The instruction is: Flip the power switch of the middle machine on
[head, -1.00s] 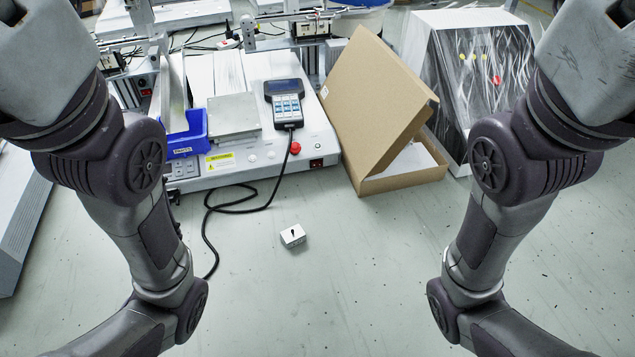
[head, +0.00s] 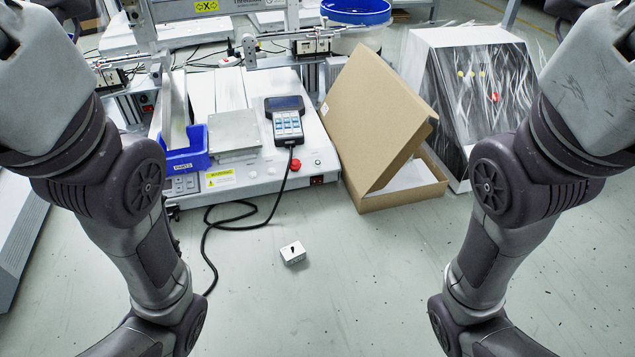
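The middle machine (head: 232,95) is a white gantry unit on the table, left of centre in the head view. On its front face at the right corner is a small black and red power switch (head: 317,180); its position is too small to tell. A red knob (head: 296,164) sits just left of it. Both my arms reach down along the picture's left and right sides. Both grippers are outside the frame, so whether they hold anything is hidden.
An open cardboard box (head: 375,125) stands right beside the machine. A small white switch box (head: 293,253) and a black cable (head: 210,240) lie on the table (head: 340,290) in front. A blue bin (head: 187,152) and handheld pendant (head: 286,121) rest on the machine.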

